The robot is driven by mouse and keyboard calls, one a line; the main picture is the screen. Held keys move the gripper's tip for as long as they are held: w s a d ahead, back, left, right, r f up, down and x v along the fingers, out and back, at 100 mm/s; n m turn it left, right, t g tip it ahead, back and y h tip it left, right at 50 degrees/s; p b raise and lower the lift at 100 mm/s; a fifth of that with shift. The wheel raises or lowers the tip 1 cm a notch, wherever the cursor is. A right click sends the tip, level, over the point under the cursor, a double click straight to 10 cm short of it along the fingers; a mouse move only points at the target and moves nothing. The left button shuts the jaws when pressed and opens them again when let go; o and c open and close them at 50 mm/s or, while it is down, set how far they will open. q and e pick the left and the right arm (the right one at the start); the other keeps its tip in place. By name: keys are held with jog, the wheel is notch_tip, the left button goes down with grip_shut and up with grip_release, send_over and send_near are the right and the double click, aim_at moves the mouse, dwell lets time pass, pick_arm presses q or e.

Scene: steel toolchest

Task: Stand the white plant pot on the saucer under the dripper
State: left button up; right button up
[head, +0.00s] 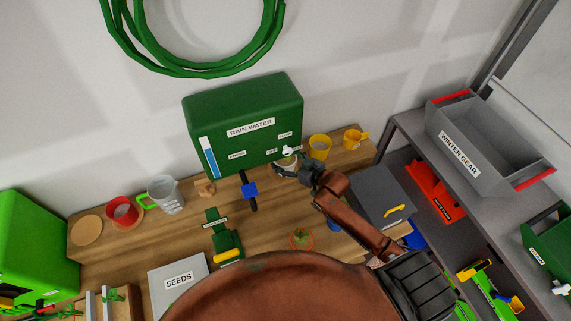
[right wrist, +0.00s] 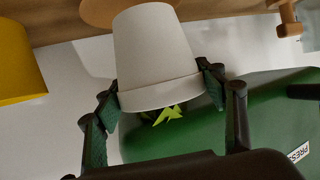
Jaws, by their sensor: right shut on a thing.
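The white plant pot (right wrist: 155,55) has a green leaf tip showing at its rim. My right gripper (right wrist: 160,95) is shut on it near the rim, a finger on each side. In the head view the pot (head: 288,161) is small and partly covered by the gripper, at the right front of the green rain water tank (head: 243,122). A tan disc, likely the saucer (right wrist: 98,12), shows behind the pot's base in the wrist view. I cannot tell if they touch. The dripper is not clearly made out. My left gripper is not in view.
A yellow cup (head: 320,146) stands close right of the pot, and also shows in the wrist view (right wrist: 15,62). A small wooden block (head: 205,188) lies left. A clay pot with a plant (head: 301,239) and a grey box (head: 383,194) stand nearer.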

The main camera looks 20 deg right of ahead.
jog(key=shift+f+p, duration=0.35)
jog(key=shift+f, duration=1.35)
jog(key=shift+f, duration=0.1)
jog(key=o, duration=1.6)
jog(key=b+v, duration=0.1)
jog(key=v, duration=1.1)
